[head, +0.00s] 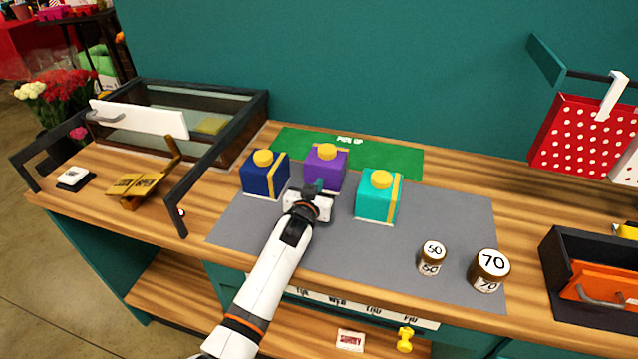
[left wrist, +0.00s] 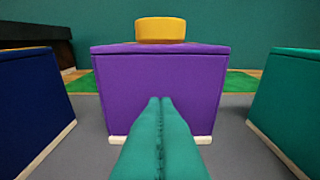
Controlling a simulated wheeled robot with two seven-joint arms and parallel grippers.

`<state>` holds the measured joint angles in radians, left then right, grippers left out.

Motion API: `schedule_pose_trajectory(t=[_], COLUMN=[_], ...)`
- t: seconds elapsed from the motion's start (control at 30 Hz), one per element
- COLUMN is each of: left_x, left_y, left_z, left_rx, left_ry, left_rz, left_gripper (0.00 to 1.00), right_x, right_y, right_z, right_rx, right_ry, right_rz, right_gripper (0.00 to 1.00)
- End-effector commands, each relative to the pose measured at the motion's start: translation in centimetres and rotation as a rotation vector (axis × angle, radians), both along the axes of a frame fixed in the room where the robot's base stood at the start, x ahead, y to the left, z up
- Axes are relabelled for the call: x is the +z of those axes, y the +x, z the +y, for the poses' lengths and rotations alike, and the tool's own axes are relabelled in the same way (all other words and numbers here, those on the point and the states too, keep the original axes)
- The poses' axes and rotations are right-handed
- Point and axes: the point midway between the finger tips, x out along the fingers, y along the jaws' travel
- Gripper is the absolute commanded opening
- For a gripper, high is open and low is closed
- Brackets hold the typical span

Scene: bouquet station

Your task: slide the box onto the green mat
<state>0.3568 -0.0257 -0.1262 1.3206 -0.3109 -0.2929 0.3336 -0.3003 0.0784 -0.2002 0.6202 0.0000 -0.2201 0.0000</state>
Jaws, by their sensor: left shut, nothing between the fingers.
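Three boxes with yellow knobs stand in a row: a dark blue box (head: 264,177), a purple box (head: 325,169) and a teal box (head: 377,199). The green mat (head: 400,161), marked PICK UP, lies behind them along the wall. My left gripper (head: 318,186) is shut and empty, in front of the purple box. In the left wrist view its green fingers (left wrist: 161,108) are together and point at the middle of the purple box's (left wrist: 201,83) front face. I cannot tell whether they touch it. My right gripper is not in view.
The boxes are on a grey mat (head: 450,215). Two round weights, 50 (head: 432,258) and 70 (head: 489,270), stand at its right front. A glass-topped case (head: 225,110) is at left. A dark tray (head: 555,262) is at right.

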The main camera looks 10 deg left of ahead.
Motion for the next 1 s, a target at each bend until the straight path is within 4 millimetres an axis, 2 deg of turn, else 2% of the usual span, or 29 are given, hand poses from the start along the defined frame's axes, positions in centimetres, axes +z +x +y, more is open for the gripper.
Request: schedule_pose_trajectory(t=[0.37, 1.0], left_x=[-0.1, -0.2], left_y=[0.2, 3.4], left_z=[0.0, -0.1], left_rx=[0.0, 0.0], left_ry=[-0.001, 0.0], left_rz=[0.0, 0.001], left_gripper=[0.0, 0.0], right_x=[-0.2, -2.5], right_y=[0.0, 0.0], right_z=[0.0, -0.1], right_rx=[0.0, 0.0], right_ry=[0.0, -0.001], right_rz=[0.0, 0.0], right_gripper=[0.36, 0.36])
